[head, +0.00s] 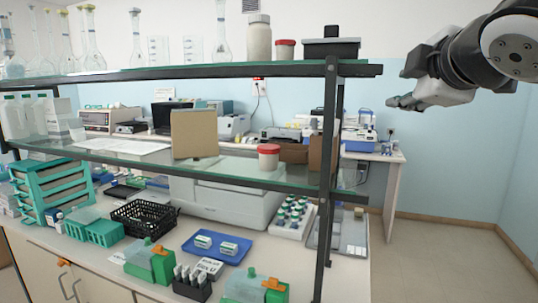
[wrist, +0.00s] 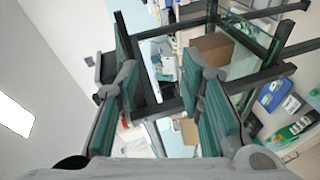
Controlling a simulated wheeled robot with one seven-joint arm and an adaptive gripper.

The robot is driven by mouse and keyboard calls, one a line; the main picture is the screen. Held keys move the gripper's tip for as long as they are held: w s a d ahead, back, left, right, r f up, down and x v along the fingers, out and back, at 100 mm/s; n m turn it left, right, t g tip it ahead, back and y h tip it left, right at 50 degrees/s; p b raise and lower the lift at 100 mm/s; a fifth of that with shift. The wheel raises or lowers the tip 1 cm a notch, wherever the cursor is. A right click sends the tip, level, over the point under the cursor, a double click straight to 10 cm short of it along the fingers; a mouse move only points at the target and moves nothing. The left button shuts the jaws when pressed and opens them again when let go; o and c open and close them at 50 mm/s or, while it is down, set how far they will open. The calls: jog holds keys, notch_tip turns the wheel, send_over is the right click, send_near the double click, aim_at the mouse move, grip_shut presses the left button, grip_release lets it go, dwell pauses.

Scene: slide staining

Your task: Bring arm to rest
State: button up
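My gripper (head: 404,102) is at the upper right of the head view, raised in the air to the right of the shelf rack. In the wrist view my gripper (wrist: 160,70) shows two teal-padded fingers standing apart. Nothing is held between them; the rack and the room behind show through the gap. In the head view my arm (head: 475,55) comes in from the upper right corner and the fingers point left toward the rack's end.
A dark-framed rack with glass shelves (head: 200,72) bears flasks, jars and a black-lidded box (head: 331,47) near my gripper. Below, the bench holds a blue tray (head: 217,258), a black basket (head: 145,217) and green-and-white boxes. Open floor (head: 450,255) lies at right.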

jog(key=s+a+f+m+g, duration=0.2)
jog(key=s+f+m+g, duration=0.3)
jog(key=s+f, duration=0.5)
jog(key=s+a+f+m+g+y, duration=0.1)
jog(key=s+f+m+g, duration=0.3)
jog(key=s+f+m, duration=0.5)
notch_tip(320, 180, down, 7)
jog(key=shift+s+a+r+g+y, duration=0.1)
jog(key=shift+s+a+g+y, duration=0.3)
jog(key=shift+s, duration=0.5)
